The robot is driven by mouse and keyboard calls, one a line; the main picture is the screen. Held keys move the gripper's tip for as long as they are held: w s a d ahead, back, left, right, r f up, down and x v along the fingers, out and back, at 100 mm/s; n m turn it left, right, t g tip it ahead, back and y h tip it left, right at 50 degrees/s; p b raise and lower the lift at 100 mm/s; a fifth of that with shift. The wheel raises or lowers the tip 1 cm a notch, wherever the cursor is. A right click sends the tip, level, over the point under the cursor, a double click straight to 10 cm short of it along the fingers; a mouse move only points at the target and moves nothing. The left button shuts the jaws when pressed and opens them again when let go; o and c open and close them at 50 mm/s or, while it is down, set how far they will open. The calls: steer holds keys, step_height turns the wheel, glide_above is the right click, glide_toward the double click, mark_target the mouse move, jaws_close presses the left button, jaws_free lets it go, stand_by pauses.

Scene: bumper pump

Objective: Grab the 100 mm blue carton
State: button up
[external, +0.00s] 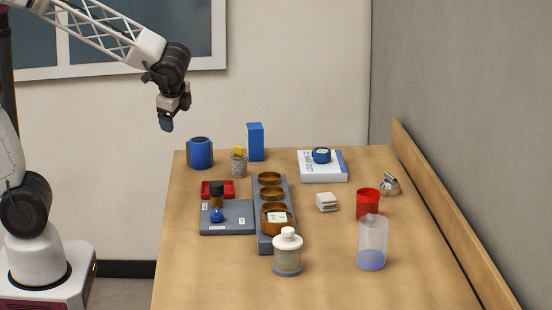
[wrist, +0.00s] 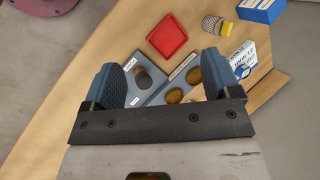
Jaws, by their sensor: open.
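The blue carton (external: 255,142) stands upright at the back of the table in the external view. It is a tall, narrow blue box. In the wrist view the blue carton (wrist: 262,9) shows at the top right, partly cut off by the frame edge. My gripper (external: 166,122) hangs in the air to the left of the carton and beyond the table's left edge in the external view. It also shows in the wrist view (wrist: 165,82), with its two fingers apart and nothing held between them.
A blue cylinder (external: 200,153) and a grater-like cup with a yellow top (external: 239,163) stand near the carton. A red tray (external: 217,188), a grey holder (external: 264,240) with amber rings and a white book (external: 322,174) are also there.

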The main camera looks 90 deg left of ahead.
steer(key=w+a+f+m+g+y, duration=0.1)
steer(key=w+a+f+m+y, duration=0.35)
steer(key=w+a, duration=0.85)
steer(key=m+y, duration=0.4)
steer(key=m, duration=0.3)
glide_toward(255, 128)
steer(key=x, duration=0.4)
steer(key=shift+w+a, duration=0.15)
steer(key=shift+w, duration=0.05)
steer(key=shift+h, duration=0.25)
steer(key=shift+x, duration=1.3)
steer(key=shift+a, duration=0.1)
steer(key=shift+x, duration=2.55)
steer(key=shift+s+r, duration=0.1)
steer(key=shift+s, duration=0.05)
steer(key=shift+c, duration=0.5)
